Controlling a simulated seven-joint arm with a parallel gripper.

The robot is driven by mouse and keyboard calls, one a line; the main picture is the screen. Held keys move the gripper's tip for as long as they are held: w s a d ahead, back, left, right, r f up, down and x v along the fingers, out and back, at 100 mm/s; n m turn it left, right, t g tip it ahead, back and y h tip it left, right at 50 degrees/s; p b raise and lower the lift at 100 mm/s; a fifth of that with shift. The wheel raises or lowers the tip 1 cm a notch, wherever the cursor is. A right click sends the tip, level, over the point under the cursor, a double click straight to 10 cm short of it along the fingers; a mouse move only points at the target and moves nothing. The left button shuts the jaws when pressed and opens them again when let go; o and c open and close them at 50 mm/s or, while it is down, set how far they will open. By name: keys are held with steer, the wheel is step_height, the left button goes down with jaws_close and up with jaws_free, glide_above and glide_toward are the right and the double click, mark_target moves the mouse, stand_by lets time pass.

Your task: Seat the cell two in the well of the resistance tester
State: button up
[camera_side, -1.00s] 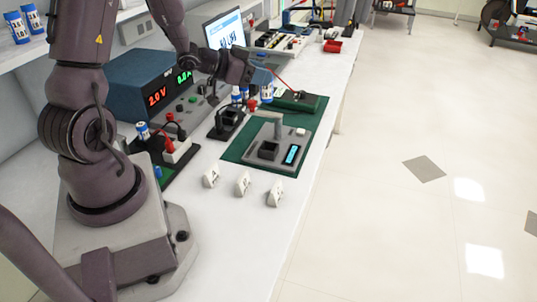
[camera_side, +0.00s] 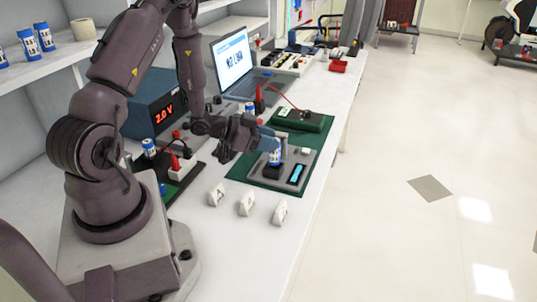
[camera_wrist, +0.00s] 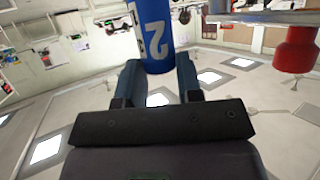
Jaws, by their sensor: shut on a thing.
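Cell two (camera_side: 275,157) is a blue and white cylinder, upright in the side view. In the wrist view the cell (camera_wrist: 156,38) shows a white "2" and sits between the two fingers. My gripper (camera_side: 273,141) is shut on it; the gripper (camera_wrist: 158,80) also shows in the wrist view. The resistance tester (camera_side: 255,177) is a grey plate with a lit display (camera_side: 296,175), lying on a green mat. Its dark square well (camera_side: 271,172) is directly below the cell in the picture. I cannot tell whether the cell's lower end is inside the well or just above it.
Three white markers (camera_side: 247,203) stand along the front. A cell (camera_side: 150,147) stands in a fixture with red and black plugs at left; another cell (camera_side: 250,108) stands behind my gripper. A green box (camera_side: 303,119) is behind the tester. A laptop (camera_side: 234,62) stands farther back.

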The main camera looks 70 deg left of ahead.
steer(key=shift+f, duration=1.8)
steer(key=shift+f, duration=0.1)
steer(key=o, duration=1)
